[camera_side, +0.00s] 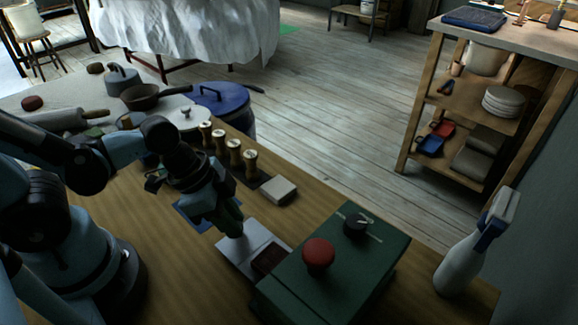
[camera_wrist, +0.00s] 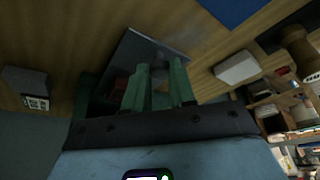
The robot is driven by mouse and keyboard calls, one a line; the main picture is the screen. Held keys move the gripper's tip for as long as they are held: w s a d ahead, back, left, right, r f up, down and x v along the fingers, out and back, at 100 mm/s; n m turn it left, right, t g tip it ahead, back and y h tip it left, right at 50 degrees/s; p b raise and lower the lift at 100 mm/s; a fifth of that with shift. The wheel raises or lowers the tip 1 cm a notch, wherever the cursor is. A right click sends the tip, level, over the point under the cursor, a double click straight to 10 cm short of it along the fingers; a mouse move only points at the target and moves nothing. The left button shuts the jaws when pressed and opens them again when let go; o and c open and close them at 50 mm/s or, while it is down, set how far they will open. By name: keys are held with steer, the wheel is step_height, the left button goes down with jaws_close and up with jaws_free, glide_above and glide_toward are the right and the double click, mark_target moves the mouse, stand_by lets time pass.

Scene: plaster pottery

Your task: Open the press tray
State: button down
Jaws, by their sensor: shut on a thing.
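The press is a green box (camera_side: 335,262) with a red knob (camera_side: 319,252) and a black dial (camera_side: 356,225) on top. The pale grey press tray (camera_side: 255,234) sticks out of its left side, with a dark reddish-brown patch inside. My gripper (camera_side: 234,232) is over the tray's outer end, fingers pointing down, shut on the tray. In the wrist view, the green fingers of my gripper (camera_wrist: 160,75) reach to the tray (camera_wrist: 128,50).
A small white block (camera_side: 279,189) and a row of wooden-handled stamps (camera_side: 235,155) stand behind the tray. A spray bottle (camera_side: 470,255) stands right of the press. Pots and a rolling pin (camera_side: 60,119) are at the back left. Bare wood lies in front of the tray.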

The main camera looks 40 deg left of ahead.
steer(key=shift+a, duration=1.95)
steer(key=c, duration=0.9)
jaws_free()
steer(key=shift+c, duration=0.2)
steer(key=shift+r, duration=0.1)
steer(key=v, duration=0.7)
steer(key=shift+s+r, duration=0.1)
steer(key=w+a+r+n+t+y, duration=0.2)
steer(key=w+r+n+t+y, duration=0.1)
steer(key=w+n, duration=0.5)
steer(key=shift+a+r+n+t, duration=0.25)
steer(key=shift+a+n+t, duration=0.1)
steer(key=shift+n+t, duration=0.2)
